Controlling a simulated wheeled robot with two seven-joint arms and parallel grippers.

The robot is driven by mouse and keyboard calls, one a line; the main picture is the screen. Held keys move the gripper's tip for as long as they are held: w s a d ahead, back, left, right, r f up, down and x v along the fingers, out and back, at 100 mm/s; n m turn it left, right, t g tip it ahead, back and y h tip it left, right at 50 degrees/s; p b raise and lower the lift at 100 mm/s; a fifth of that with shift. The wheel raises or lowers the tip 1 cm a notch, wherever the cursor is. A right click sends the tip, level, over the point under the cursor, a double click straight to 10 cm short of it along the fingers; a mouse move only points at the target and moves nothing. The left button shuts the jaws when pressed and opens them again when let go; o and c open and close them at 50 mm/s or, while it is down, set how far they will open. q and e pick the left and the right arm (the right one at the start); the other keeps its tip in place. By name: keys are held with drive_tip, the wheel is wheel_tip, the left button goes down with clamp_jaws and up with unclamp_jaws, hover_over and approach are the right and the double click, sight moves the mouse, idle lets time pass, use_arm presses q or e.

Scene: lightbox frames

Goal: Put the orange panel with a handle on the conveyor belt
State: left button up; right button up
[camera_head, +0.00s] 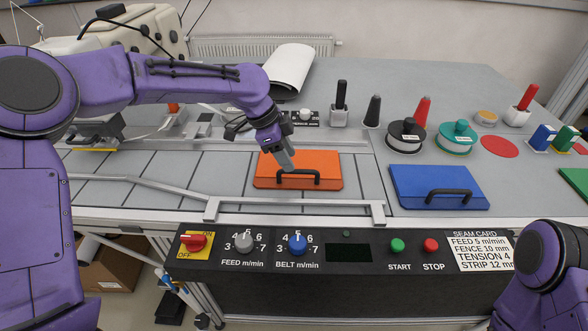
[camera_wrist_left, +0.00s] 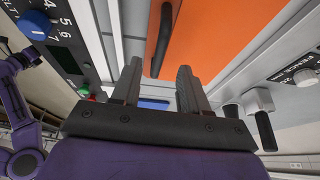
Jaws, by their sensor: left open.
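The orange panel (camera_head: 328,162) lies flat on the grey segmented conveyor belt (camera_head: 218,172), within the metal guide rail. Its black handle (camera_head: 300,173) faces the front edge; in the left wrist view the handle (camera_wrist_left: 163,40) shows against the orange face. My left gripper (camera_head: 286,160) is over the panel beside the handle's left part, pointing down. In the left wrist view its two fingers (camera_wrist_left: 157,72) are apart, with the handle in line with the gap. I cannot tell whether they touch it. My right gripper is out of view.
A blue panel with a black handle (camera_head: 438,186) lies right of the belt. Several spools and cones stand behind it, including a green spool (camera_head: 457,138). The control panel (camera_head: 350,252) runs along the front. A metal rail (camera_head: 290,203) borders the belt's near side.

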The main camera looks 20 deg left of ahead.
use_arm(q)
drive_tip(key=v, duration=0.6)
drive_tip(key=shift+r, duration=0.1)
idle(0.4)
drive_tip(key=shift+s+a, duration=0.1)
idle(0.6)
